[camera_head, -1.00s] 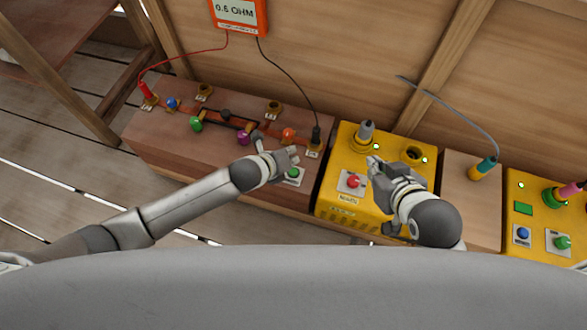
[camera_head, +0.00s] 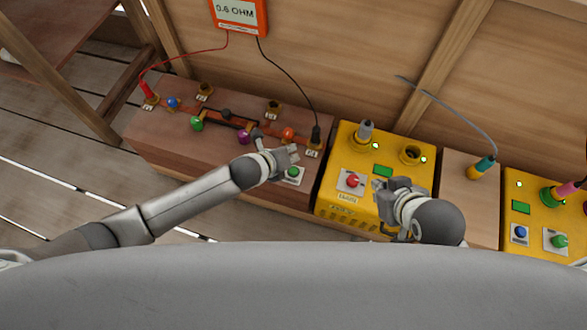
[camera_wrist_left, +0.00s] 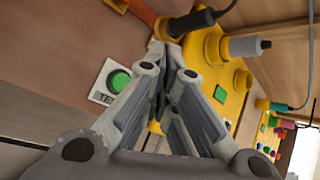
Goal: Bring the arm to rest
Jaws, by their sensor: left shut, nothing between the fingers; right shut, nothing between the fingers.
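My left gripper (camera_head: 290,154) is shut and empty. It hovers over the front right part of the wooden test bench, close to a green push button (camera_head: 292,173). In the left wrist view its closed fingers (camera_wrist_left: 178,70) show in the middle, with the green button (camera_wrist_left: 119,80) to their left. My right gripper (camera_head: 380,189) is shut and empty over the front right part of the yellow box (camera_head: 338,207), right of its red button (camera_head: 352,181). Part of the right gripper is hidden behind its own wrist.
An orange meter (camera_head: 239,14) reading 0.6 OHM hangs on the back wall, its red and black leads running to the bench (camera_head: 165,146). A wooden block (camera_head: 462,205) holds a teal-handled probe (camera_head: 484,167). Another yellow box (camera_head: 519,187) stands at far right.

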